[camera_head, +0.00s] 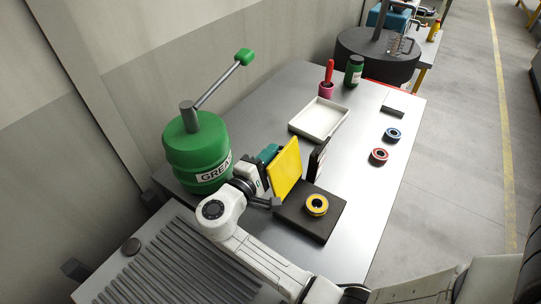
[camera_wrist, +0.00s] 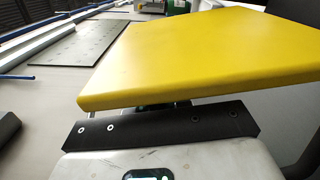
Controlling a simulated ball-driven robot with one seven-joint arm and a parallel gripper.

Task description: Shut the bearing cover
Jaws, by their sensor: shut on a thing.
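The yellow bearing cover (camera_head: 286,170) stands steeply tilted up in the head view, left of a dark base plate (camera_head: 326,222). A yellow-and-black ring bearing (camera_head: 316,205) rests on that plate, uncovered. My gripper (camera_head: 269,182) is at the left side of the cover and shut on it. In the wrist view the yellow cover (camera_wrist: 205,58) fills the space right in front of my gripper (camera_wrist: 165,106). The fingertips and their exact contact are hidden behind the cover. A teal part (camera_head: 267,153) shows behind the cover's upper left edge.
A dark upright panel (camera_head: 317,158) stands just right of the cover. A green grease drum (camera_head: 195,153) with a lever is at left. A white tray (camera_head: 320,119), red ring (camera_head: 379,155), blue ring (camera_head: 392,134) and green bottle (camera_head: 354,70) stand farther back on the metal table.

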